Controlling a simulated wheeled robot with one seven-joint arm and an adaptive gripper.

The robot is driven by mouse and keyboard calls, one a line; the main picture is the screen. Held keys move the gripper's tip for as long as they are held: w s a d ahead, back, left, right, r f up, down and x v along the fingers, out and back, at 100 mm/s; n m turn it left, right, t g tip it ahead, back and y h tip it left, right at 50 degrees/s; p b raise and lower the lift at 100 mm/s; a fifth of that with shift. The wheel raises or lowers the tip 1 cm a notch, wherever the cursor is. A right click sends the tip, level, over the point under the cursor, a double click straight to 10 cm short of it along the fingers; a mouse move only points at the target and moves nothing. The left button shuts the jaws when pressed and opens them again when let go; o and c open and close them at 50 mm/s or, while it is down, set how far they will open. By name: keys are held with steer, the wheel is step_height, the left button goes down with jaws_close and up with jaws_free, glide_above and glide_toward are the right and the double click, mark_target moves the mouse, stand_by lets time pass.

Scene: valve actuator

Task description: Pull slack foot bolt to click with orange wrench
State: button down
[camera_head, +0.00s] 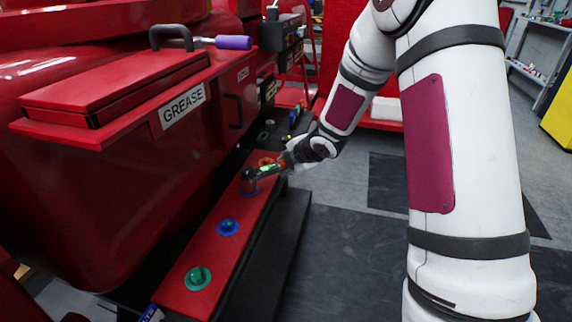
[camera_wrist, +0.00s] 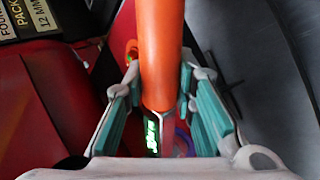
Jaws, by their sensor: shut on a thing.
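My gripper (camera_head: 287,161) is at the far part of the red foot rail. In the wrist view its teal-padded fingers (camera_wrist: 161,88) are on both sides of the orange wrench (camera_wrist: 160,45), shut on it. The wrench has a lit green display (camera_wrist: 152,135). In the head view the wrench (camera_head: 268,170) reaches left from my gripper, its dark head over a foot bolt spot (camera_head: 249,184) on the rail. Whether the head sits on a bolt cannot be told. Nearer on the rail are a blue-ringed bolt (camera_head: 227,228) and a green-ringed bolt (camera_head: 198,278).
The red machine body with a GREASE label (camera_head: 183,105) stands left of the rail. A purple-handled tool (camera_head: 233,42) lies on top. An orange ring (camera_head: 267,160) shows behind the wrench. Dark floor mats (camera_head: 350,255) leave room at right.

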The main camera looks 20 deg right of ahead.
steer(key=shift+s+d+r+m+h+b, duration=0.15)
steer(key=shift+s+m+h+b, duration=0.8)
steer(key=shift+b, duration=2.3)
steer(key=shift+s+m+h+b, duration=0.65)
steer(key=shift+s+m+b, duration=0.55)
steer(key=shift+b, duration=2.6)
steer(key=shift+s+n+p, duration=0.15)
steer(key=shift+n+p, duration=0.1)
steer(key=shift+p, duration=0.5)
steer(key=shift+r, duration=0.1)
